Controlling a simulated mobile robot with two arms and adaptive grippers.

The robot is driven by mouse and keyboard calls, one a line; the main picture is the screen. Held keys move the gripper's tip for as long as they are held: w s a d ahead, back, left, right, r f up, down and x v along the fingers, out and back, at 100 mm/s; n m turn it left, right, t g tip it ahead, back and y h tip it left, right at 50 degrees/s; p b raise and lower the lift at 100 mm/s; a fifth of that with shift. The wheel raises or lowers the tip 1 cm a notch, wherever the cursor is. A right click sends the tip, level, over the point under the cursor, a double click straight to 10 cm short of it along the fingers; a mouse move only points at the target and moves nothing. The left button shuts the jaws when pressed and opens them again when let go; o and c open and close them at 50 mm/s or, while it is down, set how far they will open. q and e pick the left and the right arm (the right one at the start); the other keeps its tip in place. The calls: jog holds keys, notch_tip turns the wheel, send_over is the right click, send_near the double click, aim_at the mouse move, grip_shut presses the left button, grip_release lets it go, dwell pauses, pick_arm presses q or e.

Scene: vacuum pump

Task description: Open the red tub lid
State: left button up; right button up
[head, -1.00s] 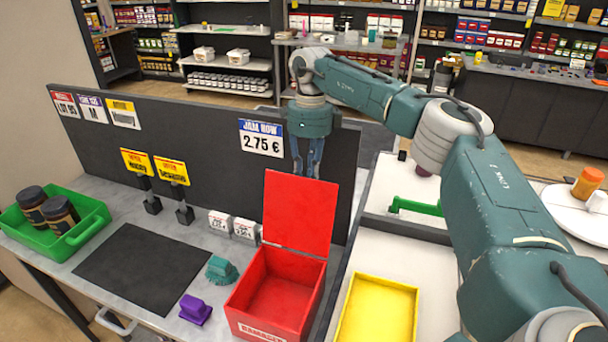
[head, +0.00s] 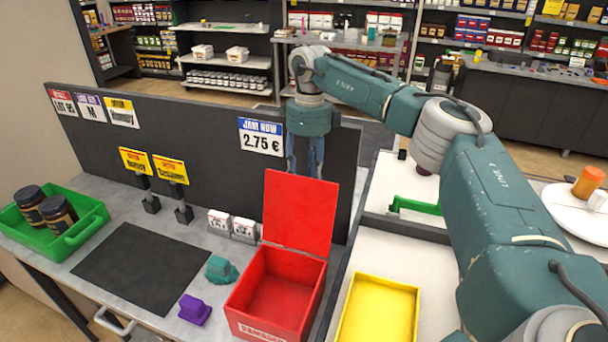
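The red tub (head: 276,298) stands on the grey counter, near its right end. Its red lid (head: 299,213) stands upright at the tub's back edge, swung open. The inside of the tub shows and looks empty. My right gripper (head: 305,160) hangs pointing down behind the top of the lid. Its two fingers are apart with a gap between them, and nothing shows between them. The fingertips are partly hidden behind the lid, and I cannot tell whether they touch it. My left gripper is not in view.
A yellow tray (head: 378,311) lies right of the tub. A teal object (head: 221,269) and a purple object (head: 194,310) lie left of it, by a black mat (head: 141,268). A green crate (head: 88,229) holds dark jars. A dark panel (head: 215,165) stands behind.

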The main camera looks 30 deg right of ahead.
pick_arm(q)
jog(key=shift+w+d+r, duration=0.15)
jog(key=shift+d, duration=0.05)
pick_arm(e)
notch_tip(320, 180, up, 12)
jog(key=d, duration=0.1)
jog(key=shift+w, duration=0.3)
jog(key=shift+a, duration=0.15)
